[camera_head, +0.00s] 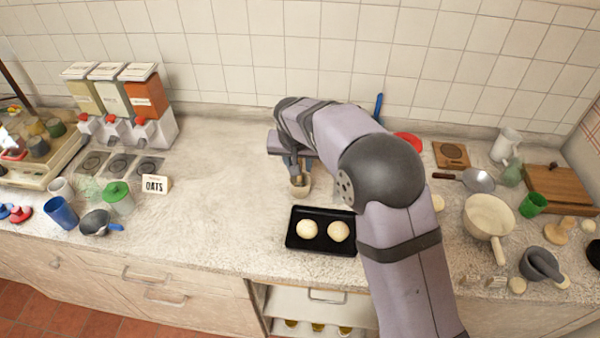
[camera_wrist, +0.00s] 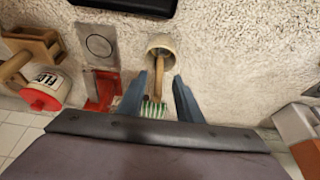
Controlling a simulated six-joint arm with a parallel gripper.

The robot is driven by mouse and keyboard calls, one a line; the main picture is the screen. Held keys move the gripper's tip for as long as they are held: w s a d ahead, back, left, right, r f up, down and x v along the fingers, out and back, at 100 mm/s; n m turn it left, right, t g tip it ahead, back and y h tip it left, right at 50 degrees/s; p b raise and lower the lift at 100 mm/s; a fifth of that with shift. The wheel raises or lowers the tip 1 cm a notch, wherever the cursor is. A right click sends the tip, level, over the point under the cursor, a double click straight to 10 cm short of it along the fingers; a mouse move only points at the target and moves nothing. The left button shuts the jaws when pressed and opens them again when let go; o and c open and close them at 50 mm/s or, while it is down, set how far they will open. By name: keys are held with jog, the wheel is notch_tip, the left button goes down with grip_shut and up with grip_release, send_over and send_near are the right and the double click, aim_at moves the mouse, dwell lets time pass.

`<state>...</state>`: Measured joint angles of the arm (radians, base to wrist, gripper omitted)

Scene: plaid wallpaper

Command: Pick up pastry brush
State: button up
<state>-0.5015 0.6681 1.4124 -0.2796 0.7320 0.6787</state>
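The pastry brush (camera_wrist: 158,76) stands in a small beige cup (camera_wrist: 162,43), with a wooden handle and green-and-white bristles pointing toward my gripper. In the head view the cup (camera_head: 300,187) stands on the counter behind the black tray, directly below my gripper (camera_head: 294,165). In the wrist view my gripper (camera_wrist: 159,90) is open, with one blue-grey finger on each side of the brush and gaps visible between. The bristle end lies between the fingers, close to the palm. The brush is hard to make out in the head view.
A black tray (camera_head: 292,242) with two dough balls sits in front of the cup. My arm hides part of the counter to the right. A red-lidded flour container (camera_wrist: 42,90) and a red item (camera_wrist: 103,92) show in the wrist view. The counter (camera_head: 220,185) left of the cup is clear.

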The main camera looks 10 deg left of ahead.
jog(key=shift+p+x, duration=1.2)
jog(key=shift+x, duration=1.1)
jog(key=shift+s+d, duration=0.1)
grip_shut()
